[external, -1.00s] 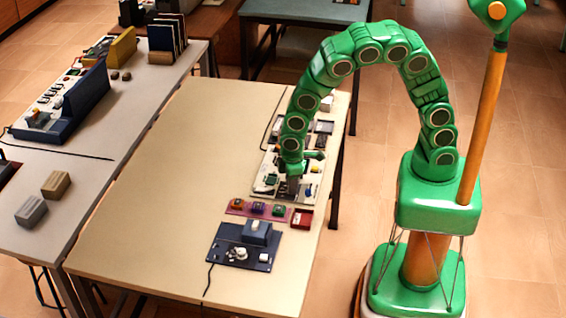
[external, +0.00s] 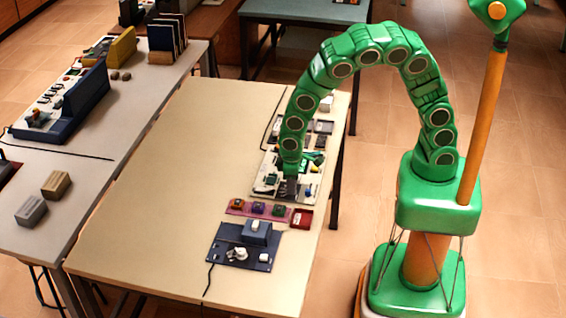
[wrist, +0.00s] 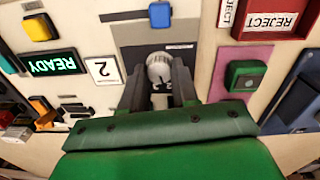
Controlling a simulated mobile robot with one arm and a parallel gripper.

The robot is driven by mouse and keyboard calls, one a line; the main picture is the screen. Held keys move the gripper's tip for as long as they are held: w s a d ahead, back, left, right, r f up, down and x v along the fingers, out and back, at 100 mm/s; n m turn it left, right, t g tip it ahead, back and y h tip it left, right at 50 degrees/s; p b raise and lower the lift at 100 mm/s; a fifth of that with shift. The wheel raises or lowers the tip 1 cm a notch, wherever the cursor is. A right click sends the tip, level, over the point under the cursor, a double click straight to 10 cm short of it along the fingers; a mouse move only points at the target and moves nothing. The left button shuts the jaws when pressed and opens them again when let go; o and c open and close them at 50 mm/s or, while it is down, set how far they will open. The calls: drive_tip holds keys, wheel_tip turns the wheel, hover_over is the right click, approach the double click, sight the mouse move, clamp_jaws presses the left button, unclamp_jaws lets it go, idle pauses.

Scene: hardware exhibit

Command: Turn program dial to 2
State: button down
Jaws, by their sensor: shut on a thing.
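The program dial (wrist: 157,66) is a pale, ridged knob on a grey panel (wrist: 130,34) in the wrist view. A small mark shows on its near side, partly hidden between my fingers. My gripper (wrist: 159,80) is shut on the dial, with one dark finger on each side. In the external view my gripper (external: 289,187) reaches down to the control board (external: 264,184) on the table, and the dial cannot be made out there.
In the wrist view a blue button (wrist: 160,14) is just beyond the dial, a lit READY sign (wrist: 50,63) lies left, and a green button (wrist: 245,75) and REJECT box (wrist: 272,19) lie right. A dark blue panel (external: 225,252) stands nearer; the table's left side (external: 170,180) is clear.

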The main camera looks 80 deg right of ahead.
drive_tip(key=c, duration=0.8)
unclamp_jaws()
drive_tip(key=shift+c, duration=0.2)
drive_tip(key=shift+r, duration=0.15)
wheel_tip(320, 180, up, 7)
drive_tip(key=shift+a, duration=0.15)
drive_tip(key=shift+r, duration=0.25)
